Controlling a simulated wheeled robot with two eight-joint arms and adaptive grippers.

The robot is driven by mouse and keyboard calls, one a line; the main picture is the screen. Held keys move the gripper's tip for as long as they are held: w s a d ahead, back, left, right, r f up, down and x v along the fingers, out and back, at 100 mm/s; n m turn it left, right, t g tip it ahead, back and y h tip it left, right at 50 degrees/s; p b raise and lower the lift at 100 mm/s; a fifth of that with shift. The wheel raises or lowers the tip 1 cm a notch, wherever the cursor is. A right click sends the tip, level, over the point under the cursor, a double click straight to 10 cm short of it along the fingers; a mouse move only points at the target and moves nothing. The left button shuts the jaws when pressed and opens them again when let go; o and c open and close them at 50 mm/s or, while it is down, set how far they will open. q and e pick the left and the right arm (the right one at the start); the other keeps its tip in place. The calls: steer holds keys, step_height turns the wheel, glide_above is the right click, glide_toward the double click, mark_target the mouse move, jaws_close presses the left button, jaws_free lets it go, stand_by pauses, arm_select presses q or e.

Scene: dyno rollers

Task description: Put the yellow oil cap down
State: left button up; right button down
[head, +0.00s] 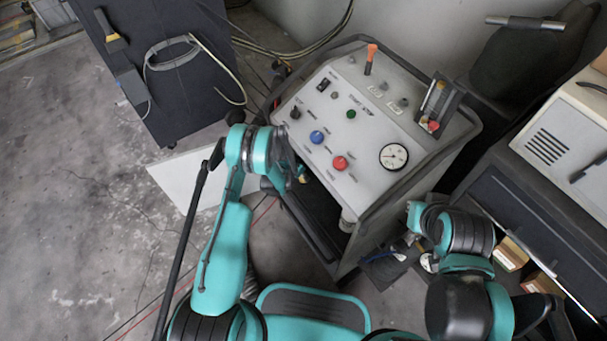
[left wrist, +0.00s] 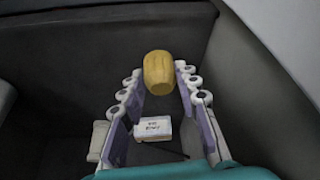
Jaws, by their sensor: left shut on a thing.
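The yellow oil cap (left wrist: 158,73) is a ribbed, rounded cylinder. In the left wrist view it sits between the fingertips of my left gripper (left wrist: 158,80), which is shut on it. In the head view my left gripper (head: 298,172) is at the front left side of the grey control console (head: 345,125), largely hidden behind my own wrist; the cap is barely visible there. My right gripper (head: 412,240) is low, right of the console; its fingers are too unclear to tell open from shut.
A small white box with printed text (left wrist: 153,128) shows between the left fingers in the left wrist view, over dark surfaces. The console has knobs, a gauge (head: 394,156) and an orange-handled tool (head: 370,58). A dark cabinet (head: 150,70) stands left; a dark bench (head: 540,210) stands right.

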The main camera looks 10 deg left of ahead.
arm_select(q)
steer(key=shift+s+r, duration=0.1)
steer(key=shift+f, duration=0.5)
steer(key=o, duration=1.2)
steer(key=shift+f, duration=0.1)
steer(key=shift+c, duration=0.2)
steer(key=p+v, duration=0.4)
steer(key=v, duration=0.9)
